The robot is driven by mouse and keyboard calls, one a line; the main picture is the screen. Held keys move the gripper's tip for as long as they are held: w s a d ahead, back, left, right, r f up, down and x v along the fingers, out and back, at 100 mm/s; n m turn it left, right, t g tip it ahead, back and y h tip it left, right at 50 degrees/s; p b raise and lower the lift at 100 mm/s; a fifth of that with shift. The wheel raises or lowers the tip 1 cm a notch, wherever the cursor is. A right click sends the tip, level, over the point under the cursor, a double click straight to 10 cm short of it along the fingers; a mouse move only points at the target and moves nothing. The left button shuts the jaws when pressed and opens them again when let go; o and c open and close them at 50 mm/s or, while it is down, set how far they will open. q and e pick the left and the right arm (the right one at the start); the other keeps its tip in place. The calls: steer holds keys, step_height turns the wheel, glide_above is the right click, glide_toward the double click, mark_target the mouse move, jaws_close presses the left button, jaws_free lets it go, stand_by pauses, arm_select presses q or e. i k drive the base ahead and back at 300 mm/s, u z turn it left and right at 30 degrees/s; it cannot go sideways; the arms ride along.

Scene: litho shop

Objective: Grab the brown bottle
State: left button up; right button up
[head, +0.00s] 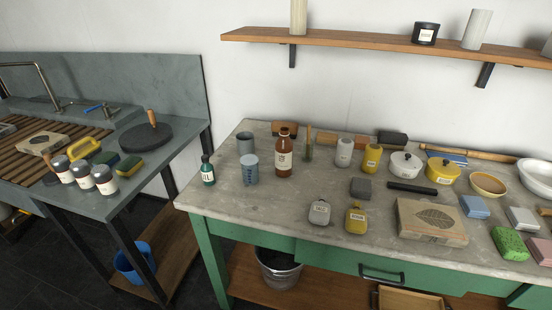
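The brown bottle (283,158) stands upright on the grey top of the green workbench (313,207), toward its back left. It has a pale label and a white band near the cap. A metal cup (246,144) and a blue-grey cup (250,170) stand just to its left. Neither of my grippers shows in the head view.
A teal bottle (207,172) stands at the bench's left end. Jars, yellow bottles, pots and sponges crowd the right side. Bare benchtop lies in front of the brown bottle. A wooden shelf (370,39) hangs above. A sink counter (150,160) stands left across a gap.

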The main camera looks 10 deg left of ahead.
mark_target(284, 146)
steer(key=u, duration=1.95)
steer(key=k, duration=1.2)
steer(key=z, duration=2)
steer(key=i, duration=0.5)
steer(key=z, duration=0.05)
